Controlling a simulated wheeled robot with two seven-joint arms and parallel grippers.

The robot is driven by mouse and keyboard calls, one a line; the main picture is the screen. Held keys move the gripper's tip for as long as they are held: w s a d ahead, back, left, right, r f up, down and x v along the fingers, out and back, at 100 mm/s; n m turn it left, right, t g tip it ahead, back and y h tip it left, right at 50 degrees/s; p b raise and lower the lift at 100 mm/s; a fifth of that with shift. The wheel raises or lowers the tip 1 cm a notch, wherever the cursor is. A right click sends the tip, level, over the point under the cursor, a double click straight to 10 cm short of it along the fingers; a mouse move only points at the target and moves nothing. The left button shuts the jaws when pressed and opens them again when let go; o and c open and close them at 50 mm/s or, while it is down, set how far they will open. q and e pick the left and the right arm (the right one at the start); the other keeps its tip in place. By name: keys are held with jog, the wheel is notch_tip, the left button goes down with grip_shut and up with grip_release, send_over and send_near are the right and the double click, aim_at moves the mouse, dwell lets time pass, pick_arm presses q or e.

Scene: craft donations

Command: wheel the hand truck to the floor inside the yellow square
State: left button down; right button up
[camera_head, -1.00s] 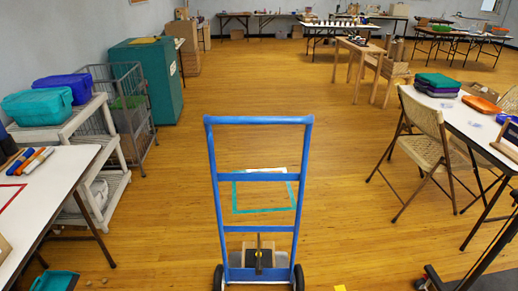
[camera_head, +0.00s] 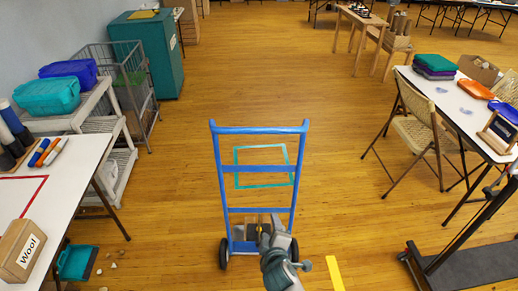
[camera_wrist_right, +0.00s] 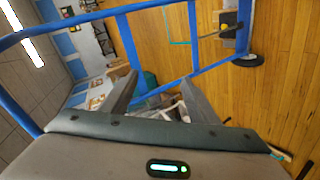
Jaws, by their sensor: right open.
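The blue hand truck (camera_head: 258,169) stands upright in front of me, its two black wheels on the wood floor. Its blue frame (camera_wrist_right: 128,42) and a wheel also show in the right wrist view. A yellow strip (camera_head: 334,273) lies on the floor right of the hand truck, cut by the picture's bottom edge; no whole yellow square shows. My left gripper is out of view.
A teal tape square (camera_head: 265,168) lies on the floor beyond the hand truck. At left are a white table (camera_head: 60,178), a cart and a wire cage. The middle floor is clear.

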aim_at(259, 133)
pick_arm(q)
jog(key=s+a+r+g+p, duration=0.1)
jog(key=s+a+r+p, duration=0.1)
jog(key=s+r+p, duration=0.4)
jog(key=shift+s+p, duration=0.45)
pick_arm(e)
jog(key=w+a+r+n+t, duration=0.1)
jog(key=w+a+r+t, duration=0.1)
jog(key=r, duration=1.2)
jog(key=w+a+r+n+t, duration=0.1)
jog(key=w+r, duration=0.3)
jog(key=r, duration=1)
jog(key=shift+a+r+n+t+h, duration=0.3)
jog(key=shift+a+n+t+h, duration=0.15)
jog(key=shift+n, duration=0.35)
jog(key=shift+w, duration=0.1)
jog(key=w, duration=0.3)
jog(key=w+f, duration=0.1)
jog(key=w, duration=0.5)
jog(key=shift+w+f+b, duration=0.25)
jog(key=shift+w+b, duration=0.1)
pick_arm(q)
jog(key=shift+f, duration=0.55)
pick_arm(e)
jog(key=shift+w, duration=0.95)
grip_shut()
jog(key=shift+s+f, duration=0.1)
jog(key=shift+s, duration=0.05)
